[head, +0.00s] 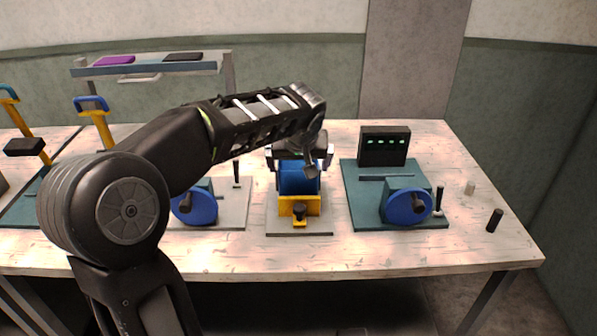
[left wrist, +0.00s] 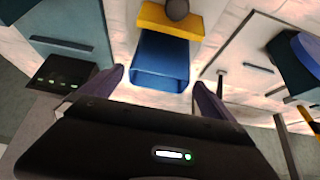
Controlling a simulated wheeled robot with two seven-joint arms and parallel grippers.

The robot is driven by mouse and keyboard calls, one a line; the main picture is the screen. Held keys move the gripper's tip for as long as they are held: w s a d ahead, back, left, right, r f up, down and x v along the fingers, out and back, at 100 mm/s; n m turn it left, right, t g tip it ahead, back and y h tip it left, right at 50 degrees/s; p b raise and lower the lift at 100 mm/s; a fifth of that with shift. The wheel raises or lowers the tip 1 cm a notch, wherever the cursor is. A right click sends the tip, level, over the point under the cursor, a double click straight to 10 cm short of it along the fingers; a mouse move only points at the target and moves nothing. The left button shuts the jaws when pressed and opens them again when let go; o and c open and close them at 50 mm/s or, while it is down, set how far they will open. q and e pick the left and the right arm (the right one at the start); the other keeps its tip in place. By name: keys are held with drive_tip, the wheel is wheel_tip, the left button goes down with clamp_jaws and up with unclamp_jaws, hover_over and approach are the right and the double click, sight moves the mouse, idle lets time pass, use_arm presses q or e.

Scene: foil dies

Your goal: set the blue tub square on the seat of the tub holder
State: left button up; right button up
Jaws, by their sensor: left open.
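The blue tub (head: 298,181) is at the middle of the table, directly behind the yellow front of the tub holder (head: 300,207). In the left wrist view the tub (left wrist: 161,58) has its open rim towards me and its far end against the yellow part (left wrist: 168,20). I cannot tell whether it sits square on the seat. My left gripper (head: 300,158) is over the tub, partly hiding its top. In the left wrist view my left gripper (left wrist: 160,78) is open, one finger each side of the tub's rim, with gaps visible. My right gripper is not in view.
A teal station with a blue wheel (head: 407,207) and a black display box (head: 384,146) stands right of the holder. Another blue wheel (head: 195,207) is on the left. A raised shelf (head: 150,68) stands behind. A black cylinder (head: 494,220) is near the right edge.

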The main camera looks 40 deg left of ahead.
use_arm(q)
drive_tip(key=v, duration=0.6)
drive_tip(key=shift+r, duration=0.1)
idle(0.6)
